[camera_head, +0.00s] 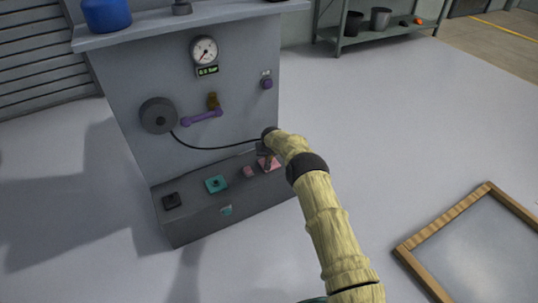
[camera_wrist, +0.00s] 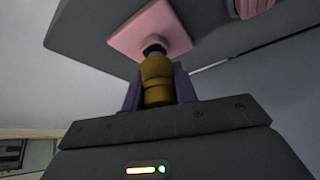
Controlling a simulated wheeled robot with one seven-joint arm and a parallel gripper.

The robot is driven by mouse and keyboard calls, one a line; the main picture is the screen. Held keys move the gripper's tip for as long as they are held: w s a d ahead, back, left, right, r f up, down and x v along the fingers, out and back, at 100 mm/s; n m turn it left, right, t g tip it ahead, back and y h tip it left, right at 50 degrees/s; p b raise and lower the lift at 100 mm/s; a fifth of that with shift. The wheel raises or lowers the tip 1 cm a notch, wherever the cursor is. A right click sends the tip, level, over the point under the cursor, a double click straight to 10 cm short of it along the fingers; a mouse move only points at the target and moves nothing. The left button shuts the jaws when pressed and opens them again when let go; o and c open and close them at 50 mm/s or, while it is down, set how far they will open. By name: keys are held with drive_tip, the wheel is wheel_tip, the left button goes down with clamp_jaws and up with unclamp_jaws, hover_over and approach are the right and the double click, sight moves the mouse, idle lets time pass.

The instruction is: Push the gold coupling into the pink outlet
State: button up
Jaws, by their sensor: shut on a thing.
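The pink outlet (camera_wrist: 138,30) is a square pink plate in the wrist view. It also shows in the head view, partly hidden by my arm, on the bench ledge (camera_head: 271,165). My gripper (camera_wrist: 158,85) is shut on the gold coupling (camera_wrist: 158,92), with a dark finger on each side. The coupling's far end meets a dark ring at the plate; I cannot tell how deep it sits. In the head view my gripper (camera_head: 264,150) is just above the pink outlet, and the coupling is hidden.
A black hose (camera_head: 200,147) runs from a reel (camera_head: 159,115) to my gripper. A purple lever (camera_head: 203,117) and a gauge (camera_head: 204,50) are on the panel.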

drive_tip(key=shift+f+b, duration=0.7)
drive_tip(key=shift+f, duration=0.05)
idle(0.4)
drive_tip(key=o, duration=1.2)
drive_tip(key=shift+d+f, duration=0.1)
drive_tip(key=shift+c, duration=0.2)
drive_tip(key=p+v, duration=0.9)
drive_tip(key=v, duration=0.8)
drive_tip(key=shift+r+p, duration=0.35)
